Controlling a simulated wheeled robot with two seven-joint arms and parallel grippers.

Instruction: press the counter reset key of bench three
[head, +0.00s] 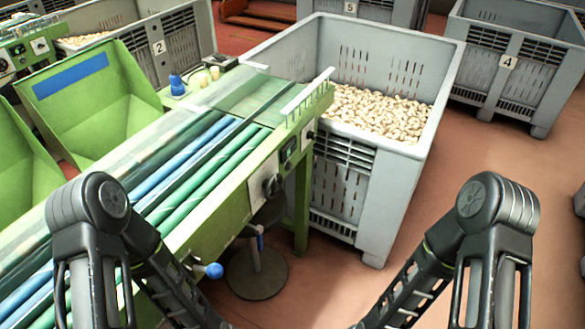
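The green sorting bench (215,205) with blue and green rollers runs from the lower left to the middle. No number shows on it, so I cannot tell if it is bench three. On its side panel are a small dark display-like unit (288,150), a small dark fitting (310,134) and a pale plate with a dark knob (272,185). These are too small to tell which, if any, is the counter reset key. My two arms reach in from the lower left and lower right and run down out of the picture. Both grippers are out of view.
A grey crate (390,190) full of corks stands beyond the bench. A round-based stool (257,272) stands below the panel. A blue-knobbed lever (214,270) sticks out of the bench. Crate four (496,85) stands at the back right.

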